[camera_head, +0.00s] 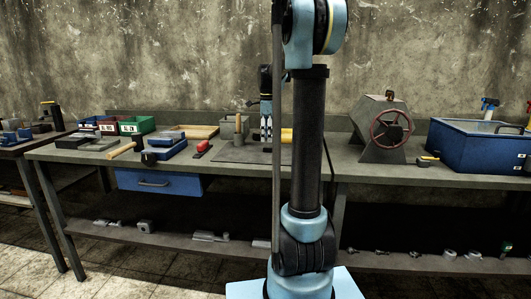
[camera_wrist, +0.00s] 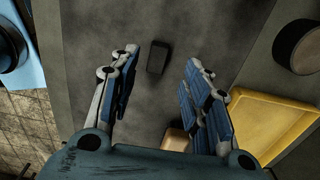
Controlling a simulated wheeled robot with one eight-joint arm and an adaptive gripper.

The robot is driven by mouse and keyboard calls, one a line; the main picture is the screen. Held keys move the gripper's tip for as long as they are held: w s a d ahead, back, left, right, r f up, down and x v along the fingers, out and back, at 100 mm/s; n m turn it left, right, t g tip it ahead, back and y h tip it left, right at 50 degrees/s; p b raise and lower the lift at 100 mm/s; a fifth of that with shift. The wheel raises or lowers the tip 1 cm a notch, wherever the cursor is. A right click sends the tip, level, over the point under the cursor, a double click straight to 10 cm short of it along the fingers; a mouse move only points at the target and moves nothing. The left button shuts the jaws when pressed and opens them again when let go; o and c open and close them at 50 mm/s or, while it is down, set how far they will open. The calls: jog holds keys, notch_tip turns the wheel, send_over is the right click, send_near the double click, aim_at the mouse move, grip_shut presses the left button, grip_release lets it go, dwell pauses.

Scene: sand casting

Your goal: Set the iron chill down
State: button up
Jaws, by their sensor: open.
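A small dark block, which looks like the iron chill (camera_wrist: 157,57), lies on the dark grey mat (camera_wrist: 200,25) in the wrist view. It is beyond the tips of my gripper (camera_wrist: 158,62), roughly between the lines of the two fingers. My gripper's fingers are spread wide, and nothing is held between them. In the head view my gripper (camera_head: 266,138) points down over the mat on the bench, left of my arm's column. I cannot make out the chill there.
A yellow tray (camera_wrist: 268,118) and a dark round object (camera_wrist: 298,47) are at right in the wrist view. On the bench, a red-handled tool (camera_head: 202,149) lies left of the mat (camera_head: 235,155). A drum with a red wheel (camera_head: 390,128) and a blue bin (camera_head: 470,148) stand right.

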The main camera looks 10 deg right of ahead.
aim_at(268, 149)
jog(key=shift+d+f, duration=0.1)
jog(key=shift+f, duration=2.25)
grip_shut()
